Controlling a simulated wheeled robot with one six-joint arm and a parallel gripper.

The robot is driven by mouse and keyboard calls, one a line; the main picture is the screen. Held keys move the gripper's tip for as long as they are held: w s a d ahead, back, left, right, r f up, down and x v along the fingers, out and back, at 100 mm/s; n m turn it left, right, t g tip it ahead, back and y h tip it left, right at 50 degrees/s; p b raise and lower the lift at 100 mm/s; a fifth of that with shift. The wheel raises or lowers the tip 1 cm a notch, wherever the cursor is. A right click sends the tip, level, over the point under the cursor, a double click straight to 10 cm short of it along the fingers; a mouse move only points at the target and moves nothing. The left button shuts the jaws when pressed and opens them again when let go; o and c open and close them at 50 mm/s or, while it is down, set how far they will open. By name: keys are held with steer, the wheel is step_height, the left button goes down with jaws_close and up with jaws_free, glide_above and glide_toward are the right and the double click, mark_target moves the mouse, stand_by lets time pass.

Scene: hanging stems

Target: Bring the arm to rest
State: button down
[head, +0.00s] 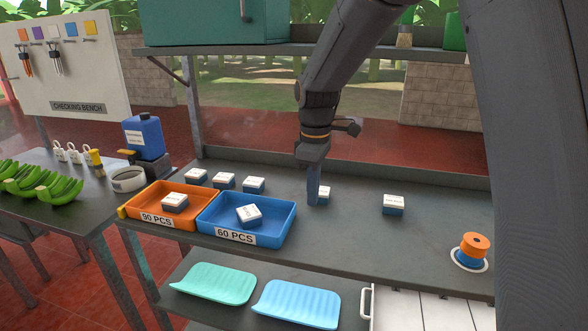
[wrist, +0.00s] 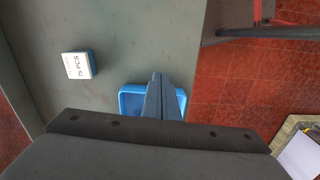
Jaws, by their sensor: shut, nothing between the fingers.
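My gripper (head: 313,200) points down over the grey bench, right of the blue tray (head: 243,239), and partly hides a small white-topped box (head: 325,192). Its fingers are together with nothing between them. In the wrist view the closed fingers (wrist: 159,80) lie in front of a blue tray (wrist: 132,98), and a white-topped box (wrist: 79,65) sits apart from them on the grey surface. My arm reaches down from the top of the head view. I cannot tell exactly how high the fingertips are above the bench.
The blue tray, labelled 60 PCS, and the orange tray (head: 126,210) each hold one box. Several boxes stand behind them, and another box (head: 394,205) stands to the right. An orange spool (head: 474,246) stands at the right end. A shelf (head: 420,54) runs above.

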steer(key=s+d+f+m, duration=0.2)
steer(key=s+d+m, duration=0.1)
steer(key=s, duration=0.4)
steer(key=s+d+f+m, duration=0.2)
steer(key=s+d+m, duration=0.2)
steer(key=s+m, duration=0.1)
steer(key=s+d+f+m+t, duration=0.1)
steer(key=s+d+m, duration=0.3)
steer(key=s, duration=0.4)
steer(key=shift+s+f+m, duration=0.3)
steer(key=shift+f+m, duration=0.3)
steer(key=shift+f, duration=0.2)
